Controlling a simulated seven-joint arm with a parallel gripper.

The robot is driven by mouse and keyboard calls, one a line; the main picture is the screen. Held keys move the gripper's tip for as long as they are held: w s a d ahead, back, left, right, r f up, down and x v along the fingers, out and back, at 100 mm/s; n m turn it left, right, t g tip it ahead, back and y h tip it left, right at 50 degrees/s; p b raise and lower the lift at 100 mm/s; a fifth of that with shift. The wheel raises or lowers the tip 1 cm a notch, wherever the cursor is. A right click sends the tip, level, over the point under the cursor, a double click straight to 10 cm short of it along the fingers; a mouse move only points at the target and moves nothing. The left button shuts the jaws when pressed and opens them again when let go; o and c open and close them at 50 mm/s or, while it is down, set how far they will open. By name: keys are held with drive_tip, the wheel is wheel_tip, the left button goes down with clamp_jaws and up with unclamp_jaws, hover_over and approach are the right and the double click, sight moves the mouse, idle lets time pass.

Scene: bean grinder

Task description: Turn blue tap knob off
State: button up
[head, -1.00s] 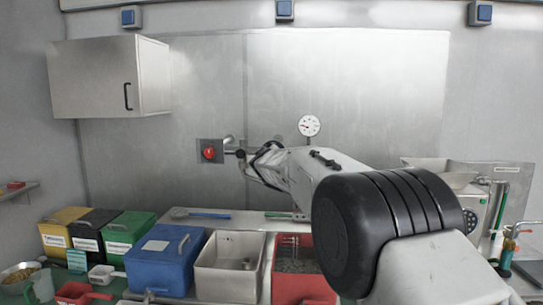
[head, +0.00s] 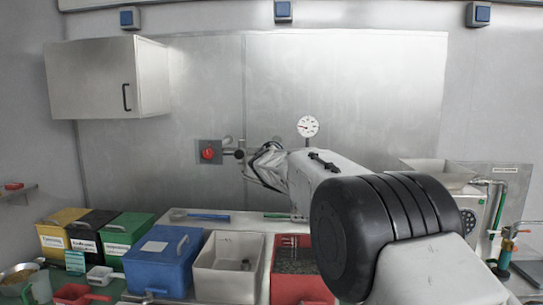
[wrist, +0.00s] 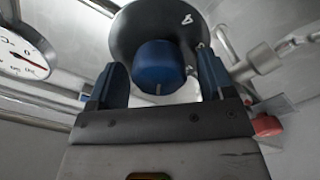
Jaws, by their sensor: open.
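The blue tap knob (wrist: 155,68) shows in the wrist view, a round blue cap with a small light mark at its lower edge. It sits in front of a dark round disc (wrist: 122,35). My gripper (wrist: 162,78) is open, with one dark-blue finger on each side of the knob. Whether either finger touches it cannot be told. In the head view, my gripper (head: 262,168) is at the back wall, right of the red button, and mostly hidden by my own arm. The blue knob cannot be made out there.
A red button (head: 208,153) on a wall plate is just left of my gripper. A dial gauge (head: 307,126) and metal pipes are close by. Below, a blue box (head: 163,262), a white bin (head: 228,267) and a red bin (head: 295,270) fill the counter.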

drive_tip(key=shift+r, duration=0.1)
drive_tip(key=shift+r, duration=1.45)
drive_tip(key=shift+s+r, duration=0.15)
drive_tip(key=shift+r, duration=0.15)
drive_tip(key=shift+o, duration=0.6)
drive_tip(key=shift+s+d+r, duration=0.15)
drive_tip(key=shift+s+d, duration=0.05)
drive_tip(key=shift+s, duration=0.35)
drive_tip(key=shift+s+d+r, duration=0.15)
drive_tip(key=shift+s+d, duration=0.05)
drive_tip(key=shift+s, duration=0.35)
drive_tip(key=shift+s+d+r, duration=0.15)
drive_tip(key=shift+s, duration=0.2)
drive_tip(key=shift+s+d+r, duration=0.15)
drive_tip(key=shift+s, duration=0.2)
drive_tip(key=shift+c, duration=0.6)
drive_tip(key=s+d, duration=0.2)
drive_tip(key=s, duration=0.9)
drive_tip(key=shift+s+d, duration=0.3)
drive_tip(key=shift+d, duration=0.05)
